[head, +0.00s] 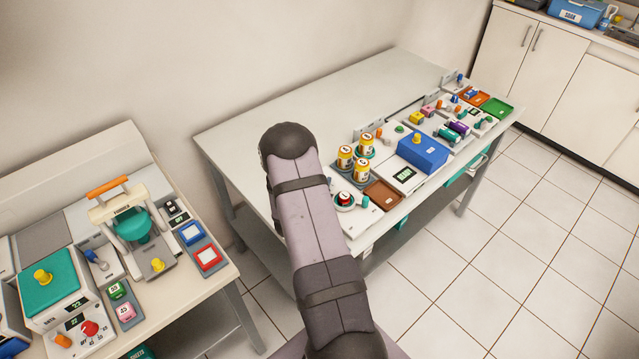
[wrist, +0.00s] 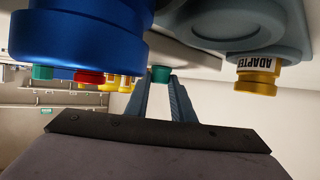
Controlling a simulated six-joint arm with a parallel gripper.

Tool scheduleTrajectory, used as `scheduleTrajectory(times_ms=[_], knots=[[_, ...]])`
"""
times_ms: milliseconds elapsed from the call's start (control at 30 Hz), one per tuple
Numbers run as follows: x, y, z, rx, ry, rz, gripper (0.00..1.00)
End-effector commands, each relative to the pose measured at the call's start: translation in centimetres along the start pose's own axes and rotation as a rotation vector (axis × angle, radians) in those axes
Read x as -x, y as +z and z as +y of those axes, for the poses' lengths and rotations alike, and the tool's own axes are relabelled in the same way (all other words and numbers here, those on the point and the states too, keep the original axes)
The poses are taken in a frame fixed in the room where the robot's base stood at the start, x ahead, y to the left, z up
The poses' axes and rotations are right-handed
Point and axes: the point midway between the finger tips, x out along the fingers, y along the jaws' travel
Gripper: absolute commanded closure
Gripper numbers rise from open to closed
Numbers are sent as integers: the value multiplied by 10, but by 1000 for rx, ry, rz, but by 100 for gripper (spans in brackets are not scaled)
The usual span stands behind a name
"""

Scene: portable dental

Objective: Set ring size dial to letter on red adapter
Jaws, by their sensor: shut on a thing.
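My gripper (wrist: 162,80) shows in the wrist view, its two blue-grey fingers drawn together at a small teal piece (wrist: 161,73). What the piece belongs to is hidden. A yellow part lettered ADAPTER (wrist: 257,75) hangs at the upper right, and a small red part (wrist: 89,77) at the left under a large blue round body (wrist: 78,40). In the head view my gripper is hidden behind my arm. I cannot tell which dial is the ring size one.
Yellow labelled jars (head: 362,170), a brown tray (head: 384,196) and a blue box (head: 422,152) stand on the right table. The left bench (head: 222,270) holds a teal box (head: 50,285) and coloured buttons. The right table's back left is bare.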

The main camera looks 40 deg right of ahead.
Motion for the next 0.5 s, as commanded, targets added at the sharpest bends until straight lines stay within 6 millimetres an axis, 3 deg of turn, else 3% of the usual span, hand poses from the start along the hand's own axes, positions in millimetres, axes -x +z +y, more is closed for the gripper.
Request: scheduleTrajectory(times_ms=[500], knots=[[0, -3, 2, 43, -117, 6, 100]])
